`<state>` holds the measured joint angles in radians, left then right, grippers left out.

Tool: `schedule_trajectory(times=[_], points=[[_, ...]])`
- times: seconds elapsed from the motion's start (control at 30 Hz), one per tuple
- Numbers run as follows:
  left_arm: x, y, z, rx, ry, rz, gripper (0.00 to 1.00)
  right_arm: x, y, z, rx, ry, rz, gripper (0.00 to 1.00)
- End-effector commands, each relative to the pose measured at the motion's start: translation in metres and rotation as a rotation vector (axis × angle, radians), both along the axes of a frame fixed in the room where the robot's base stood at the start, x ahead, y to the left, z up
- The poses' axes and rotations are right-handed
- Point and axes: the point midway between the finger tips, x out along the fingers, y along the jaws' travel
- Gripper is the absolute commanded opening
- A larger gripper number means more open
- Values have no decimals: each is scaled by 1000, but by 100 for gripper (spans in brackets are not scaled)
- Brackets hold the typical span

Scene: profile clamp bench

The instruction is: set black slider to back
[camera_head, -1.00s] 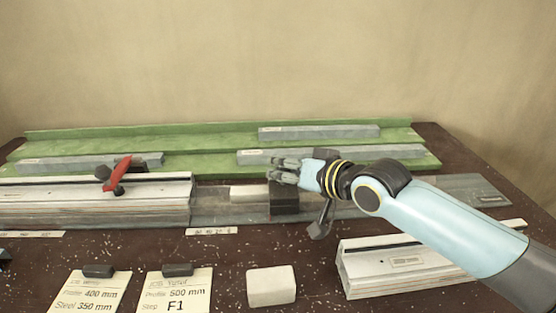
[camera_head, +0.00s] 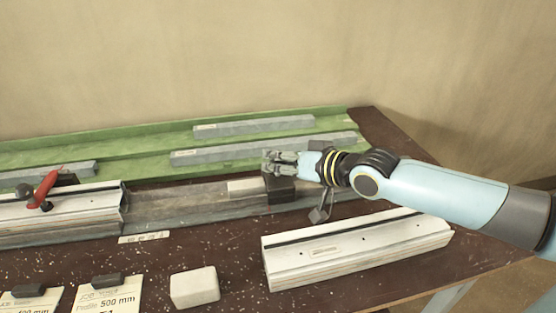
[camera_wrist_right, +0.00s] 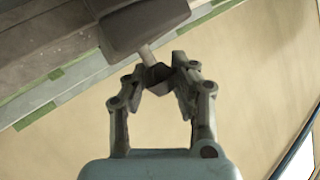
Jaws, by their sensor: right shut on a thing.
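The black slider (camera_head: 281,189) is a dark block on the long grey rail (camera_head: 190,203), toward the rail's right end in the head view. A pale piece (camera_head: 246,188) sits against its left side. My right gripper (camera_head: 270,162) is at the slider's top. In the right wrist view, the fingers (camera_wrist_right: 167,72) are shut on a small dark knob (camera_wrist_right: 158,74), joined by a short stem to the slider (camera_wrist_right: 145,25). A dark lever (camera_head: 320,212) hangs at the front, to the right of the slider. My left gripper is out of view.
A white profile (camera_head: 70,208) with a red-handled clamp (camera_head: 47,184) lies at the left. Another white profile (camera_head: 355,250) lies in front. Grey bars (camera_head: 255,131) rest on the green rack (camera_head: 110,146). A pale block (camera_head: 194,287) and job cards (camera_head: 112,298) are nearer.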

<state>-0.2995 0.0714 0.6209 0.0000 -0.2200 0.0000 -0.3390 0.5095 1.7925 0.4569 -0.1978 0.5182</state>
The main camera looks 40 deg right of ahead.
Motion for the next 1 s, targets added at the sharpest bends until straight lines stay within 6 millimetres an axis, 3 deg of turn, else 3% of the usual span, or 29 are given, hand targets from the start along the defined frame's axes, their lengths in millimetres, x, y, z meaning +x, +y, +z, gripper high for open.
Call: schedule_trajectory(times=[0.07,0.1,0.3,0.67,0.77,1.0], points=[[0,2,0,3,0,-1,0,0,0,-1,0,2,0,0],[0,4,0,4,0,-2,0,0,0,-1,0,2,0,27],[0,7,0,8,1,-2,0,0,0,0,-1,1,0,52],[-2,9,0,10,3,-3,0,0,0,7,-3,-1,3,52],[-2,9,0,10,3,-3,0,0,0,19,-4,-1,5,52],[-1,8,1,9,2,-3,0,0,0,67,-7,-1,6,52]])
